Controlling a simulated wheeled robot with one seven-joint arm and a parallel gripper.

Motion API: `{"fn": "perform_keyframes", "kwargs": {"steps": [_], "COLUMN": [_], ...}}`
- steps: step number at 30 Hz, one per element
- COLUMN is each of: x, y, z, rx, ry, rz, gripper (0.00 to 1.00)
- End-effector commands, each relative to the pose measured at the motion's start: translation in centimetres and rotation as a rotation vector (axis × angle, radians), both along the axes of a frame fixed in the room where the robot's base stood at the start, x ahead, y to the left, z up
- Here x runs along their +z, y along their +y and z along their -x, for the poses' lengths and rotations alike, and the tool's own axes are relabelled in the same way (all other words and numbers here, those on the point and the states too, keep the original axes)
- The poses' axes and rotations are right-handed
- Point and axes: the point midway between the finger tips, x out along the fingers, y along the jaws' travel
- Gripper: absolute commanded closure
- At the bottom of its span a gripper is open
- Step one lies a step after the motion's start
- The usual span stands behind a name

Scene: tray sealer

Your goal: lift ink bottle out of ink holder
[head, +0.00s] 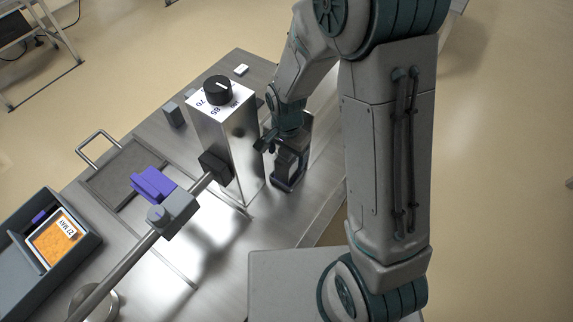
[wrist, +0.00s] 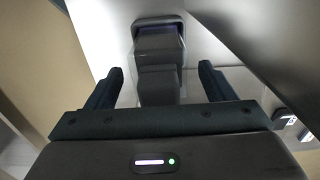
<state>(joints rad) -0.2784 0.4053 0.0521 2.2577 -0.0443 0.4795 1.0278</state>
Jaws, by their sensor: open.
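The dark ink bottle (head: 290,160) stands at the right side of the steel machine box, seated in the dark ink holder (head: 285,184). In the wrist view the bottle (wrist: 157,84) is a dark grey block, with the holder (wrist: 158,22) behind it near the top. My gripper (head: 284,142) is over the bottle's upper part, with jaws apart. In the wrist view my gripper (wrist: 160,76) has one finger on each side of the bottle, with visible gaps. I cannot tell how deep the bottle sits.
The steel box with a black dial (head: 217,90) stands close left of my gripper. A handled plate (head: 122,172) and a grey bin with an orange labelled pack (head: 55,241) lie further left.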

Motion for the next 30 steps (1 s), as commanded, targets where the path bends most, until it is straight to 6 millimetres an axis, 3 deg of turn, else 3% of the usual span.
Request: {"fn": "perform_keyframes", "kwargs": {"steps": [4,12,18,26,30], "x": [-1.2,-1.3,-1.3,-1.2,-0.2], "y": [0.0,0.0,0.0,0.0,0.0], "z": [0.0,0.0,0.0,0.0,-0.1], "rx": [0.0,0.0,0.0,0.0,0.0], "ry": [0.001,-0.001,-0.001,-0.003,-0.006], "rz": [0.001,0.0,0.0,0.0,-0.001], "gripper": [0.24,0.26,0.82,0.83,0.83]}}
